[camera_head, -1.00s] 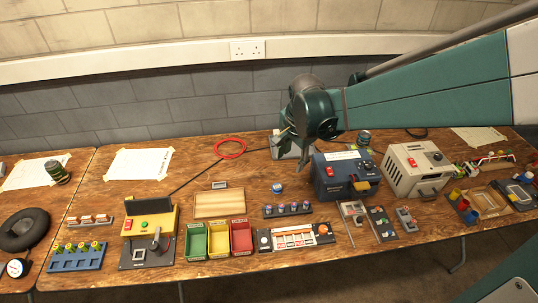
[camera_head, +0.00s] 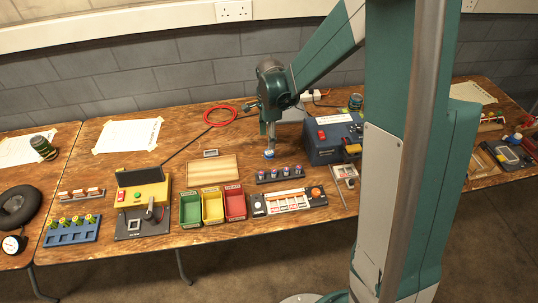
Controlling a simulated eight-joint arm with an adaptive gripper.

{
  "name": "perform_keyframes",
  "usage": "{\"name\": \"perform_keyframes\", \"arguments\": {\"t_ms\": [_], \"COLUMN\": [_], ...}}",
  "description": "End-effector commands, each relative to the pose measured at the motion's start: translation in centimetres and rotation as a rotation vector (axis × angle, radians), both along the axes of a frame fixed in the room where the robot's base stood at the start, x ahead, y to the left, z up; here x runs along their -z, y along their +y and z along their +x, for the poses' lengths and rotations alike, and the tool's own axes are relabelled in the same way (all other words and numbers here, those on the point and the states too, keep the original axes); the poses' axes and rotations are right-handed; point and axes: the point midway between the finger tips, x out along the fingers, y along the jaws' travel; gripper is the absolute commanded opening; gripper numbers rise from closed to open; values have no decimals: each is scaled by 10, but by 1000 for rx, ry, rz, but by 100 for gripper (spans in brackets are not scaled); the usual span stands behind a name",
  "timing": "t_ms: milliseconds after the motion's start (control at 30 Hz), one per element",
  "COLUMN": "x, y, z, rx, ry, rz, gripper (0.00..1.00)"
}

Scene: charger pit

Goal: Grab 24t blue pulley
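A small blue round piece with a pale top, which looks like the blue pulley (camera_head: 269,155), lies on the wooden bench just behind a dark rack. Its tooth count is too small to read. My gripper (camera_head: 268,147) points down with its fingertips right at the piece and partly covers it. The fingers are seen nearly edge-on, so I cannot tell whether they are open, shut or touching it.
The dark rack (camera_head: 281,176) with several small pieces stands just in front. A wooden board (camera_head: 212,169) lies left, with green, yellow and red bins (camera_head: 213,208) before it. A blue box (camera_head: 327,146) stands close on the right. A red cable coil (camera_head: 220,115) lies behind.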

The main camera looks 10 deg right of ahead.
Motion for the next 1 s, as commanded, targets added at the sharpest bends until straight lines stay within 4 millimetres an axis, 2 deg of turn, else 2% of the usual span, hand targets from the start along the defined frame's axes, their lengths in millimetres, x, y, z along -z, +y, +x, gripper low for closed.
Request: {"name": "perform_keyframes", "arguments": {"t_ms": [167,567,1000], "x": [11,13,38], "y": [2,2,2], "z": [4,4,4], "rx": [30,33,33], "ry": [11,13,13], "rz": [-1,-1,-1], "gripper": [43,43,43]}}
